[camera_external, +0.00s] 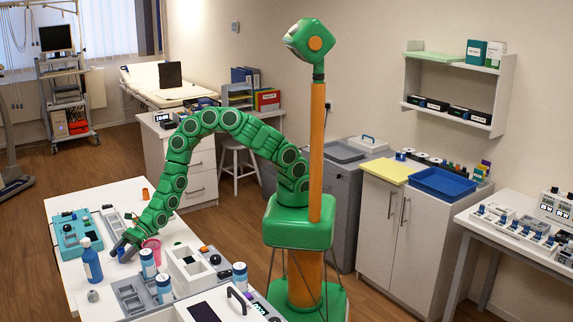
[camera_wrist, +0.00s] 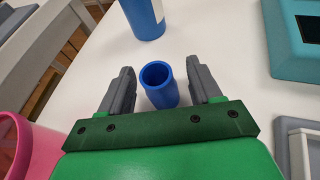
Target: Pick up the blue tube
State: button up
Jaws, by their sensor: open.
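The blue tube (camera_wrist: 159,85) stands on the white table in the wrist view, its open round end facing the camera. My gripper (camera_wrist: 161,84) is open, with one grey finger on each side of the tube. A gap shows between each finger and the tube. In the external view my gripper (camera_external: 122,246) is low over the white table, between the blue bottle and the pink cup. There the tube is too small and too hidden by the gripper to make out clearly.
A blue bottle (camera_external: 91,262) stands close by, beyond the tube in the wrist view. A pink cup (camera_external: 151,249) is close on the other side. A teal device (camera_external: 75,232), grey trays (camera_external: 133,297) and white-blue canisters (camera_external: 148,263) crowd the white table (camera_external: 90,200).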

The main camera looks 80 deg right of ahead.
jog(key=c, duration=1)
jog(key=shift+c, duration=0.2)
jog(key=shift+r, duration=0.95)
jog(key=s+d+r, duration=0.8)
jog(key=s+r, duration=0.3)
jog(key=shift+d, duration=0.35)
